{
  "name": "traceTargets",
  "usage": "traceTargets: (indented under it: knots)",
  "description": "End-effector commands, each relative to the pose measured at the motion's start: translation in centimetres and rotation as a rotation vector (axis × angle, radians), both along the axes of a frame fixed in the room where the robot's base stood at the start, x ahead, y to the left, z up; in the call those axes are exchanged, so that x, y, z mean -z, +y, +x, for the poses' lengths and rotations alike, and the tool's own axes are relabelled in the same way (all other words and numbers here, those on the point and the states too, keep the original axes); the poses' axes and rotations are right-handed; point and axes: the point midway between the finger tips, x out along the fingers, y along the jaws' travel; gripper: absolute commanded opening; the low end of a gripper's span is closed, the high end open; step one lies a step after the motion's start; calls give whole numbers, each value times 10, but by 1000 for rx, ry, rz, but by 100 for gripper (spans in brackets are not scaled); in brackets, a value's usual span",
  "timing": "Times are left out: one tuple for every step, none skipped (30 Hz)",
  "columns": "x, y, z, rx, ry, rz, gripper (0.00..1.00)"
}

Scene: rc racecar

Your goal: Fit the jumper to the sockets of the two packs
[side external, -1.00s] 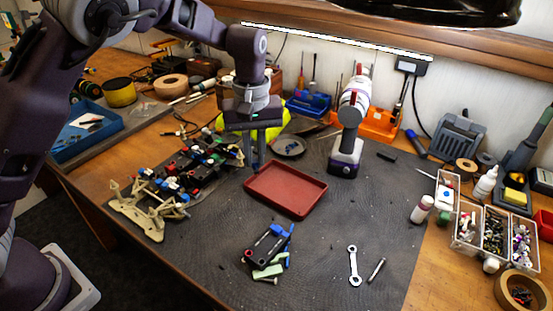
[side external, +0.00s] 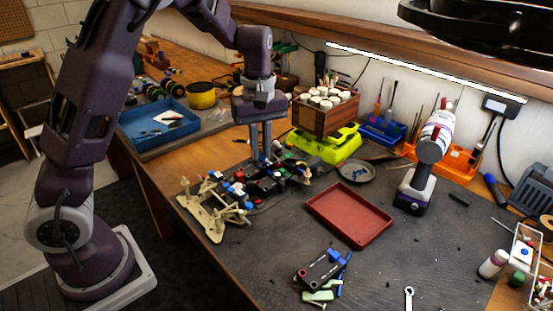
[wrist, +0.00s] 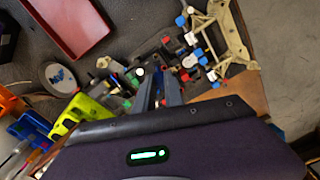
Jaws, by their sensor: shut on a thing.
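The racecar chassis has a cream frame (side external: 208,212) at its left end and dark parts with red, blue and green pieces (side external: 266,186) along its middle. The two packs and their sockets are too small to tell apart there. My gripper (side external: 262,160) points down over the right half of the chassis, its fingertips close to the parts. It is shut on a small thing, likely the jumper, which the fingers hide. In the wrist view, the fingers (wrist: 160,90) reach in among the dark chassis parts, and the cream frame (wrist: 232,38) lies beyond, at upper right.
A red tray (side external: 349,215) lies right of the chassis, with a small round dish (side external: 355,173) behind it. A yellow-green case (side external: 325,147) and wooden bottle rack (side external: 325,117) stand behind. A black block (side external: 322,269) lies in front.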

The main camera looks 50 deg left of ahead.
Motion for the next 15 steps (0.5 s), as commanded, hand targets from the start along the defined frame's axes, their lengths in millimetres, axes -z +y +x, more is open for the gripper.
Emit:
traceTargets:
  knots:
    - [-1, 9, 0, -91, 0, 1, 0]
    - [-2, 14, -1, -149, 0, 1, 0]
    - [-2, 20, -1, -221, 0, 1, 0]
    - [-3, 24, -2, -267, 0, 1, 0]
    - [-3, 27, -2, -306, 0, 1, 0]
    - [-4, 30, -2, -346, 0, 0, 0]
    - [-4, 31, -2, -366, 0, 0, 0]
    - [-4, 32, -3, -380, 0, 0, 0]
    - [-4, 33, -3, -389, 0, 0, 0]
    - [-4, 33, -3, -392, 0, 0, 0]
    - [-4, 33, -3, -392, 0, 0, 0]
    - [-4, 33, -3, -391, 0, 0, 0]
    - [-4, 33, -3, -390, 0, 1, 0]
    - [-4, 33, -3, -390, 0, 1, 0]
    - [-4, 33, -3, -390, 0, 1, 0]
